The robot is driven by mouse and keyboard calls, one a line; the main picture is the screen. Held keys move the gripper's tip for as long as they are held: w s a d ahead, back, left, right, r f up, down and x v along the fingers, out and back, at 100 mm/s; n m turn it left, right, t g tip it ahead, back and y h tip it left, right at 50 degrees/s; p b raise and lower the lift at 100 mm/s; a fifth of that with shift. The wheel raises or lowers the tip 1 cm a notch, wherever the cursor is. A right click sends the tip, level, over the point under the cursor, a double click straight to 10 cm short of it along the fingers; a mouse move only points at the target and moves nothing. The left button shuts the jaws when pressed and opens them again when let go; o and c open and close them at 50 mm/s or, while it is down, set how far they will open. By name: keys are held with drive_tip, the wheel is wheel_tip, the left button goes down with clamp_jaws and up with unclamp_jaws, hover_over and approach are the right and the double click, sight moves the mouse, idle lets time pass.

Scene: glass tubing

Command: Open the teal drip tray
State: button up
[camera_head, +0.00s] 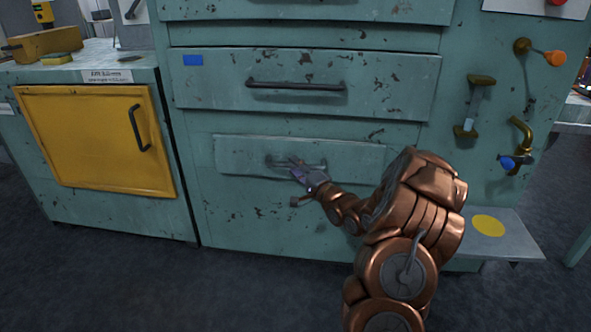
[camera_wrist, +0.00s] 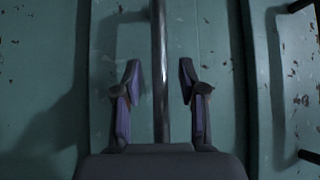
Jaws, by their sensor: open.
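The teal drip tray (camera_head: 355,158) is a low, chipped front panel at the bottom of the teal cabinet in the head view. It looks shut. Its dark bar handle (camera_head: 273,162) is partly hidden by my gripper (camera_head: 300,174). In the wrist view, the handle (camera_wrist: 159,35) runs upright down the picture over the teal tray front (camera_wrist: 205,35). My gripper (camera_wrist: 159,78) is open, with one finger on each side of the bar and a visible gap on both sides. I cannot tell how deep the bar lies between the fingers.
A wide drawer (camera_head: 390,85) with a dark handle is above the tray. A yellow door (camera_head: 95,140) is at left. A low shelf with a yellow disc (camera_head: 488,225) and a brass tap (camera_head: 520,135) are at right. The dark floor (camera_head: 240,285) in front is clear.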

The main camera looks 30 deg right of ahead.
drive_tip(key=shift+w, duration=0.2)
drive_tip(key=shift+c, duration=0.3)
clamp_jaws()
idle(0.3)
